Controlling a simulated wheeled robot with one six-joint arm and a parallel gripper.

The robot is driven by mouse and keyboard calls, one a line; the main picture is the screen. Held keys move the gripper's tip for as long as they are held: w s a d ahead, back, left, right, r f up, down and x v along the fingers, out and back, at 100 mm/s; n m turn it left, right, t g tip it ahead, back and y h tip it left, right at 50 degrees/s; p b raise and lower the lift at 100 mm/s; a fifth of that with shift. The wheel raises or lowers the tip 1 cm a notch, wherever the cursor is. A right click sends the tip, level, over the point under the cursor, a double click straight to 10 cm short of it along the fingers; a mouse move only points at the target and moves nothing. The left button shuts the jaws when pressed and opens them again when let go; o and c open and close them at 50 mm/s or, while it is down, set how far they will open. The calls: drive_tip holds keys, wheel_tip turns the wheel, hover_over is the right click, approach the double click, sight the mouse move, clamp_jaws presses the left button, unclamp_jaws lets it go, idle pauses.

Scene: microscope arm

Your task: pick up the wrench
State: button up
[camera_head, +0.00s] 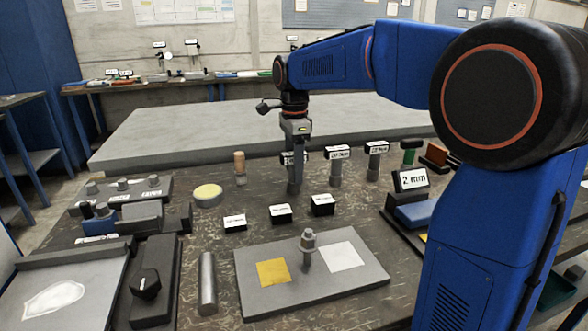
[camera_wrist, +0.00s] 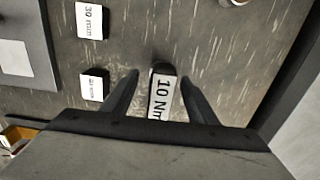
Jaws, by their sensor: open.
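No thing in view has a clear wrench shape. Several upright grey posts with black heads and white labels stand in a row at the back of the bench; two are the middle post (camera_head: 337,154) and the right post (camera_head: 376,150). My gripper (camera_head: 296,180) points down at the left post of this row and partly hides it. In the wrist view, my gripper (camera_wrist: 160,77) is open, with one finger on each side of a black head labelled 10 Nm (camera_wrist: 161,97). I cannot tell whether the fingers touch it.
Labelled black blocks (camera_head: 280,213) sit in front of the posts. A grey plate (camera_head: 359,281) with yellow and white squares lies nearer. A wooden-handled tool (camera_head: 239,168) and a yellow-topped disc (camera_head: 207,194) stand left. A 2 mm labelled block (camera_head: 411,180) stands right.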

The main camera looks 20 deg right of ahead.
drive_tip(key=shift+f, duration=1.45)
clamp_jaws()
drive_tip(key=shift+r, duration=0.15)
